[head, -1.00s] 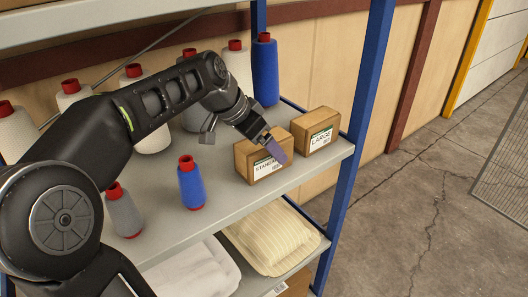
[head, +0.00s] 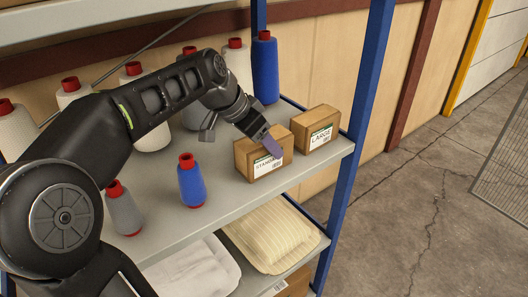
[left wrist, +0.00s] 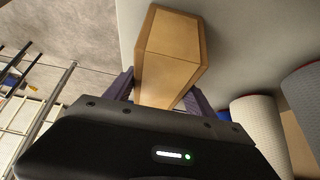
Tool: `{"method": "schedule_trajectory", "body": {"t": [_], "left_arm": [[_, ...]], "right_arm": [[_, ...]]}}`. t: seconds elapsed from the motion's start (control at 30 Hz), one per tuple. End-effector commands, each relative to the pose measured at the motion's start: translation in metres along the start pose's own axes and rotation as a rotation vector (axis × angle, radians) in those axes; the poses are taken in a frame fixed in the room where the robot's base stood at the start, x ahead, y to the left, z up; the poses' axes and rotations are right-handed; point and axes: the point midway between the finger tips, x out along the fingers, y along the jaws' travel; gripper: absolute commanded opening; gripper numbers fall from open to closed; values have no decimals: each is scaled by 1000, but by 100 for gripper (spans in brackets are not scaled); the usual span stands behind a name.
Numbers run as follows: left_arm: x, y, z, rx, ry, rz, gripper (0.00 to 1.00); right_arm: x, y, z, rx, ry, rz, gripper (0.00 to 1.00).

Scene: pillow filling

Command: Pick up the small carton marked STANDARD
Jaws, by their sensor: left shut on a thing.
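The small carton marked STANDARD (head: 247,163) is a brown box with a white and green label, upright on the grey shelf. My left gripper (head: 270,147) is at the carton, one finger across its labelled front face and partly covering the label. In the left wrist view the carton (left wrist: 171,52) sits between the two purple-grey fingers, one on each side, and the gripper is shut on it. The carton appears to rest on the shelf still. My right gripper is not in any view.
A similar carton marked LARGE (head: 317,130) stands close to the right. A blue spool (head: 191,182) and a grey spool (head: 124,212) stand to the left, more spools behind. A blue post (head: 358,100) bounds the shelf (head: 225,205). Pillows (head: 270,235) lie below.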

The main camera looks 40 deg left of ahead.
Motion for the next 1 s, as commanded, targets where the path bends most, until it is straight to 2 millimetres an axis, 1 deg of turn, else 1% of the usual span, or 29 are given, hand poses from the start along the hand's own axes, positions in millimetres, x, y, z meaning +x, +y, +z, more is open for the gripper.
{"method": "schedule_trajectory", "body": {"t": [0.03,0.07,0.43,0.77,1.0], "left_arm": [[0,0,0,0,0,0,48],[0,0,0,0,0,0,46],[0,0,0,0,0,0,15],[-2,0,-1,0,1,-1,15],[-14,0,-10,1,4,-2,15]], "right_arm": [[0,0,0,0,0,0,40],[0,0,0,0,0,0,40],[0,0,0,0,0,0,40],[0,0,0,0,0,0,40],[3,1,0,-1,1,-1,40]]}}
